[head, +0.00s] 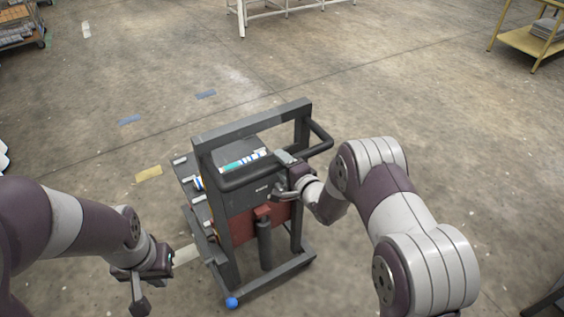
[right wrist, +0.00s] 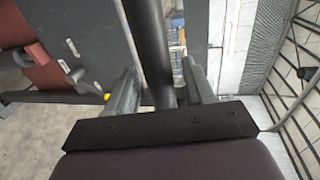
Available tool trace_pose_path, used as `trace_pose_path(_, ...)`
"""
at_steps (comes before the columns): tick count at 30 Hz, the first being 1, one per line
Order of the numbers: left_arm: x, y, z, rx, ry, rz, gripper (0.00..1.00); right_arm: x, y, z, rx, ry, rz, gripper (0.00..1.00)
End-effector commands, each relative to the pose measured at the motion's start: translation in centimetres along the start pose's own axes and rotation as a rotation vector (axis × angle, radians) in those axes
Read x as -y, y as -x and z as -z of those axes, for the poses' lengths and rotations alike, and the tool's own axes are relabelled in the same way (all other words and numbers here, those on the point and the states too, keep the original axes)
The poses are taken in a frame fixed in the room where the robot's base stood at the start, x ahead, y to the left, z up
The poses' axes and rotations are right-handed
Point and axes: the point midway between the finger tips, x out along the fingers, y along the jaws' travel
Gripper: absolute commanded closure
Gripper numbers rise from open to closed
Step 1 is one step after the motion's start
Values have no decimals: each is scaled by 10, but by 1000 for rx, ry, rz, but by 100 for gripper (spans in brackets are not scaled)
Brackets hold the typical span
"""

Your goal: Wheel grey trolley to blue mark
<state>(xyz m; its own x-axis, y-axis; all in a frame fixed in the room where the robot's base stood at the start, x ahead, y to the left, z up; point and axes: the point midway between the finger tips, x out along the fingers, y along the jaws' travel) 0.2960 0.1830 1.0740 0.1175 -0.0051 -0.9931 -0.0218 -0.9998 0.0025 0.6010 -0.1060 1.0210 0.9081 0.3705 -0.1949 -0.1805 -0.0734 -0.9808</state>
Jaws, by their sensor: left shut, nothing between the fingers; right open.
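The grey trolley (head: 226,222) stands upright in the middle of the head view, with a dark frame, a black bar handle (head: 320,140), a grey box and a reddish lower panel. Blue floor marks (head: 206,95) (head: 129,120) lie beyond it, to the upper left, apart from the trolley. My right gripper (head: 288,165) is at the handle side. In the right wrist view, the dark handle bar (right wrist: 152,45) passes between its open fingers (right wrist: 160,88). Whether either finger touches the bar, I cannot tell. My left gripper (head: 140,297) is shut and empty, left of the trolley base.
A yellow floor mark (head: 149,173) and a pale strip (head: 187,254) lie left of the trolley. A white table frame (head: 285,8) stands at the back, a yellow table (head: 530,42) at the back right, and a loaded rack (head: 18,30) at the back left. Floor between is clear.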

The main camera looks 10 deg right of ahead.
Motion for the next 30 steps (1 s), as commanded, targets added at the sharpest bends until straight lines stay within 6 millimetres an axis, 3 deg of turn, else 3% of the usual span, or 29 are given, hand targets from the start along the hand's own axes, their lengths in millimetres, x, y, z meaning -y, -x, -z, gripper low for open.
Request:
trace_pose_path(10,0,1,0,0,0,0,100,0,-6,0,-1,0,0,47)
trace_pose_path(11,0,1,0,0,0,0,100,0,-6,0,-1,0,0,53)
trace_pose_path(15,0,1,0,0,0,0,100,0,-6,0,-1,0,-1,99)
trace_pose_path(23,0,-3,0,0,0,0,100,-1,-10,0,-1,0,0,100)
trace_pose_path(30,0,-22,-3,0,0,0,100,3,-41,0,0,2,6,100)
